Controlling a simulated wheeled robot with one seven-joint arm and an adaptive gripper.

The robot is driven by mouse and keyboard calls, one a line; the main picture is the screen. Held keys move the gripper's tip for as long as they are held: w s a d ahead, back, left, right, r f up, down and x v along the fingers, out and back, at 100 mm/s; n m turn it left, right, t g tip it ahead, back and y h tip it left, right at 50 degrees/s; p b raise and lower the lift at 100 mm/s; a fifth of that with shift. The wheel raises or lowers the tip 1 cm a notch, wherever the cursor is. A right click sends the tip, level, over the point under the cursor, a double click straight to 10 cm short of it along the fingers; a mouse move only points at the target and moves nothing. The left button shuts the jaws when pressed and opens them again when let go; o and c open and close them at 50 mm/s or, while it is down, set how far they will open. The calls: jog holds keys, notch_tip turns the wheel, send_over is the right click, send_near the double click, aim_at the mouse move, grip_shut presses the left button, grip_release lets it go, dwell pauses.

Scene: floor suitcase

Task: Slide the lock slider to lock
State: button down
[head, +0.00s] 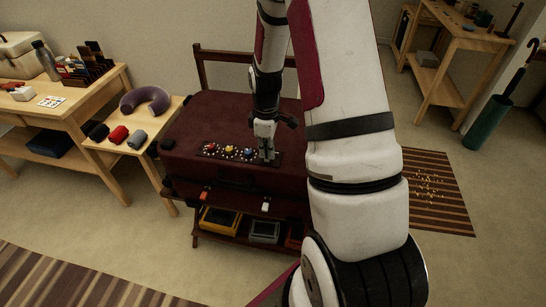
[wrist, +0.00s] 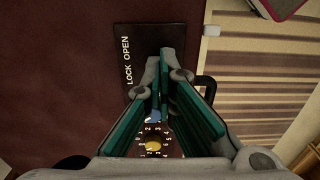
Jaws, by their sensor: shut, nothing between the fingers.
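The dark red suitcase (head: 225,115) lies flat on a wooden stand. A dark lock panel (head: 212,150) on its top near the front edge carries a row of dials with red, yellow and blue centres. In the wrist view, the dark plate (wrist: 148,42) reads "LOCK OPEN" along its left side. A yellow-centred dial (wrist: 153,146) and a blue one (wrist: 154,117) show between my fingers. My gripper (head: 267,158) is shut and empty, pointing down at the panel's right end; it also shows in the wrist view (wrist: 162,82). I cannot make out the slider; my fingers cover part of the plate.
Two latches, orange (head: 205,196) and white (head: 265,207), are at the suitcase's front. Trays (head: 220,221) sit on the shelf below. A low bench (head: 135,150) with a purple neck pillow (head: 146,100) stands to the left. A striped rug (head: 438,190) lies to the right.

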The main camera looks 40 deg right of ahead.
aim_at(262, 159)
jog(key=shift+w+a, duration=0.65)
jog(key=shift+w, duration=0.1)
dwell(0.3)
jog(key=shift+r+p, duration=1.75)
jog(key=shift+r, duration=1.25)
